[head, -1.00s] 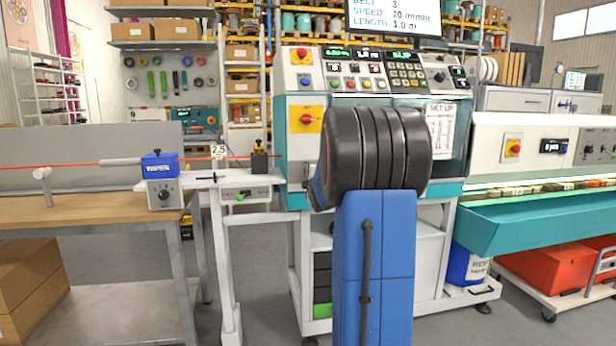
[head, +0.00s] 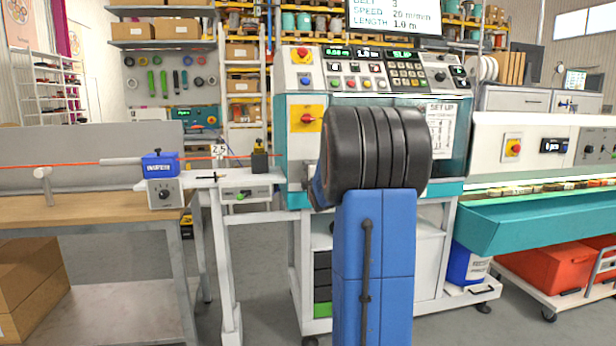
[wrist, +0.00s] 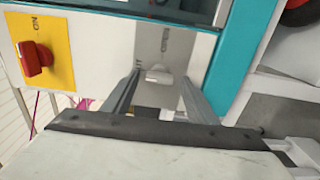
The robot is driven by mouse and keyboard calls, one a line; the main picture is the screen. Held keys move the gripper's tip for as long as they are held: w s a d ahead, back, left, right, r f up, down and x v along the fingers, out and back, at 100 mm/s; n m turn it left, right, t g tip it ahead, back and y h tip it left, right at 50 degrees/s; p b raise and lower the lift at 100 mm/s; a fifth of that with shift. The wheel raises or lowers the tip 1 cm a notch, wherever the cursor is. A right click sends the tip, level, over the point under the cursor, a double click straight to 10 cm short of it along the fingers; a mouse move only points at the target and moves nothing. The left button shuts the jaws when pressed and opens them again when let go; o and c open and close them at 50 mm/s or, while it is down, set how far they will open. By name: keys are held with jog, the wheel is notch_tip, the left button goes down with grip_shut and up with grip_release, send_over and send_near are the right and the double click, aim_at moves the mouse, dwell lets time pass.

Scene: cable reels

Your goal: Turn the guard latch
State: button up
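The guard latch (wrist: 158,75) is a small pale grey knob on a grey plate (wrist: 178,45) with lettering, on the machine's front, in the wrist view. My gripper (wrist: 160,80) is open there, with one finger to the left of the latch and one to the right. Gaps show between the latch and both fingers, so it is not clamped. How deep the fingertips reach relative to the latch I cannot tell. In the head view my black and blue arm hides the latch and my gripper.
A red rotary switch on a yellow plate (wrist: 36,58) sits left of the latch; it also shows in the head view (head: 306,118). A teal edge (wrist: 238,60) borders the panel on the right. A white table with a small control box (head: 244,194) stands left of the machine.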

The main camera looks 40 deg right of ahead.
jog(key=shift+s, duration=0.1)
jog(key=v, duration=1.7)
jog(key=shift+s, duration=0.15)
jog(key=s+a+f+m+g+y, duration=0.25)
jog(key=s+a+f+m, duration=0.2)
jog(key=a, duration=0.65)
jog(key=s+a+f+m+g+y, duration=0.25)
jog(key=a+f, duration=0.35)
jog(key=a, duration=0.6)
jog(key=s+a+f+m+g+y, duration=0.2)
jog(key=s+a+f, duration=0.2)
jog(key=s+a, duration=0.4)
jog(key=s+a+f+m+g+y, duration=0.2)
jog(key=s+a+f, duration=0.3)
jog(key=s, duration=0.6)
jog(key=a+g, duration=0.1)
jog(key=a, duration=0.1)
jog(key=shift+s+a+m+y, duration=0.2)
jog(key=shift+a+m+y, duration=0.1)
jog(key=shift+a+m, duration=0.1)
